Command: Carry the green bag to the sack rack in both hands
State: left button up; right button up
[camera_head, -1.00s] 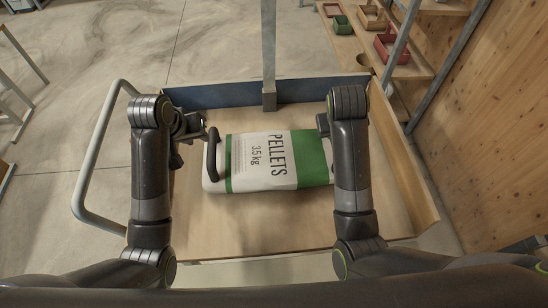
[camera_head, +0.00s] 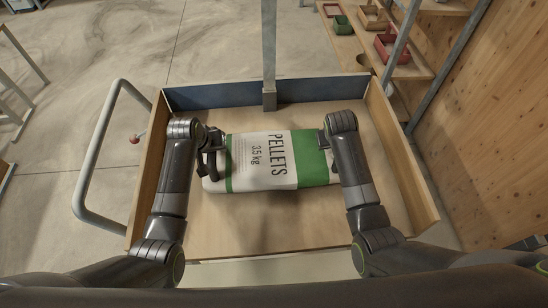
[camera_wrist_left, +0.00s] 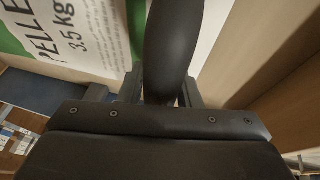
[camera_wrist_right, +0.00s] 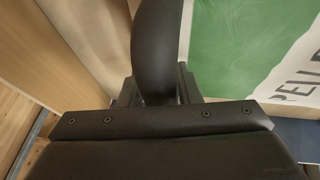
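The green bag (camera_head: 267,162), white and green and marked PELLETS 3.5 kg, lies flat in a wooden tray (camera_head: 262,231). I cannot tell which structure is the sack rack.
A tubular rail (camera_head: 86,165) and a red knob (camera_head: 134,140) are at left. Shelves with bins (camera_head: 391,46) stand at back right by a wooden wall (camera_head: 504,125).

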pick_arm(q)
grip_shut()
pick_arm(e)
grip_shut()
dwell(1.2)
